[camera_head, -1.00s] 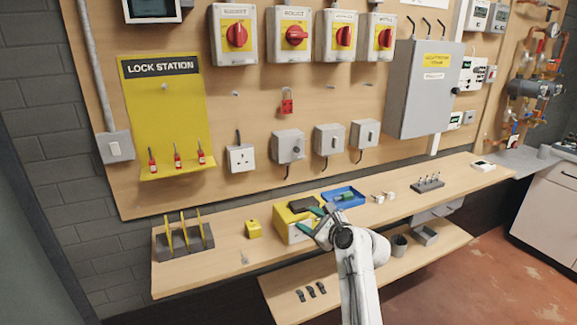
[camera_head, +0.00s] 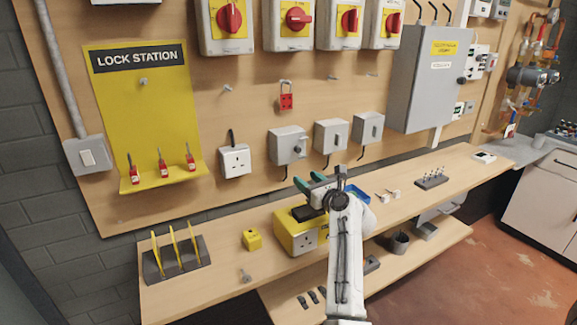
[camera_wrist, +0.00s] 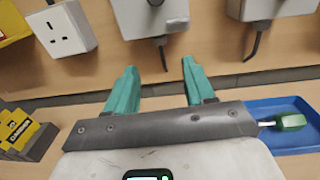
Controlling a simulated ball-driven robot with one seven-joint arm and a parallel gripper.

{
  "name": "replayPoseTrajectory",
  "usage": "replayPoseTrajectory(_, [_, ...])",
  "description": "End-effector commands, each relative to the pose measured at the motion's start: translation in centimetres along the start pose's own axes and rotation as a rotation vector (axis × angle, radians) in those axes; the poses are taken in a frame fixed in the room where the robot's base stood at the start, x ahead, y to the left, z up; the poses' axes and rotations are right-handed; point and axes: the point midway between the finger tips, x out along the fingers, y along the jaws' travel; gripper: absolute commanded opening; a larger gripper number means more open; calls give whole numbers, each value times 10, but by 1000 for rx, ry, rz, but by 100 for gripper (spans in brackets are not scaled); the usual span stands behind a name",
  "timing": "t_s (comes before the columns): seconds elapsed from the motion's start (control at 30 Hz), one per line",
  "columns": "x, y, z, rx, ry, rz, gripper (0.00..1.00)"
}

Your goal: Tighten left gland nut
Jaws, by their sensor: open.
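The left grey box (camera_head: 287,146) is on the board, right of the white socket. A black cable hangs from a small gland nut (camera_wrist: 160,40) under it, best seen in the wrist view. My gripper (camera_head: 308,181) has two green fingers, open and empty, below and in front of the boxes. In the wrist view my gripper (camera_wrist: 159,78) points at the board, and the cable hangs between the finger lines, nearer the right finger. The fingers appear apart from the nut. In the head view the nut is too small to make out clearly.
Two more grey boxes (camera_head: 330,136) hang to the right. The white socket (camera_wrist: 62,30) is at left. Below on the bench are a yellow socket box (camera_head: 286,232), a blue tray (camera_wrist: 291,106) holding a green-handled screwdriver (camera_wrist: 289,122), and a yellow block (camera_head: 251,240).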

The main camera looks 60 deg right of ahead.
Motion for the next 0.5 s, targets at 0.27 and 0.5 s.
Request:
replayPoseTrajectory(0.27, [46, 0, 2, 2, -1, 2, 54])
replayPoseTrajectory(0.5, [82, 0, 1, 1, -1, 0, 54])
